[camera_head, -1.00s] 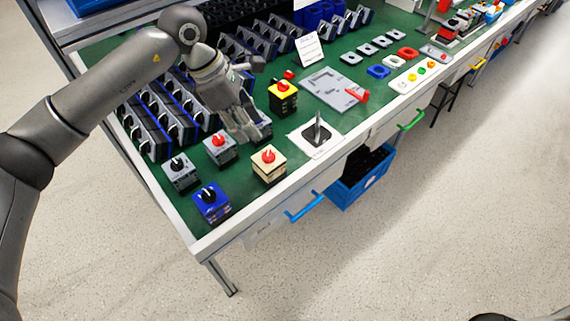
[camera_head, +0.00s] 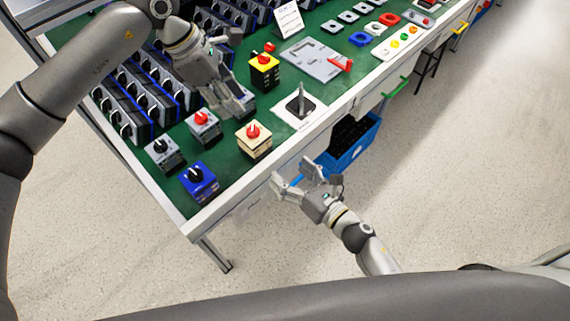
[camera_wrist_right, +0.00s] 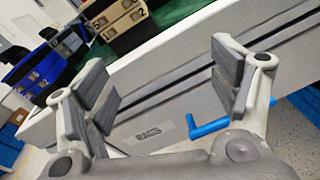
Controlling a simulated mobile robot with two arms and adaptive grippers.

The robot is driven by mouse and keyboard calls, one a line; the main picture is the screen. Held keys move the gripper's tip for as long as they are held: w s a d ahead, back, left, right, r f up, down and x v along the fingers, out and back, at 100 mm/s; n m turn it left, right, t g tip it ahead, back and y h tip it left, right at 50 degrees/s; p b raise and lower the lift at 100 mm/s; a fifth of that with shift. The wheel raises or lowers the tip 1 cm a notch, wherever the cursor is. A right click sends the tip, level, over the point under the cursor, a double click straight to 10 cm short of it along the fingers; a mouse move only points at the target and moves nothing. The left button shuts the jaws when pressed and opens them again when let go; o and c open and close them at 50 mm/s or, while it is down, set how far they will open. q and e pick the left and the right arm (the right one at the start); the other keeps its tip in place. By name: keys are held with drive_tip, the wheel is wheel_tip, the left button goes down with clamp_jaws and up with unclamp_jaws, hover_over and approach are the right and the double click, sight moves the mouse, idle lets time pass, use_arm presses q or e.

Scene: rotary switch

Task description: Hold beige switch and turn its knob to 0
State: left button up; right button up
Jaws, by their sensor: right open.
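The beige switch (camera_head: 257,147) stands upright on the green table top near its front edge, with a red knob (camera_head: 253,131) on top. My left gripper (camera_head: 238,108) hangs over the table behind the beige switch, apart from it; whether its fingers are open is hard to see. My right gripper (camera_head: 291,176) is in front of the table edge, to the lower right of the beige switch, open and empty. In the right wrist view its two fingers (camera_wrist_right: 165,95) are spread wide before the table's front panel.
A grey red-knobbed switch (camera_head: 203,126), a grey black-knobbed switch (camera_head: 164,153) and a blue switch (camera_head: 199,182) stand left of the beige one. A yellow switch (camera_head: 265,72) and a joystick plate (camera_head: 300,106) are behind. A blue crate (camera_head: 350,147) sits below the table.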

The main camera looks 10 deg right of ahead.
sight(254, 140)
wheel_tip(254, 140, up, 5)
drive_tip(key=a+n+y, duration=0.2)
drive_tip(key=n, duration=0.2)
drive_tip(key=x, duration=1)
drive_tip(key=shift+w, duration=0.25)
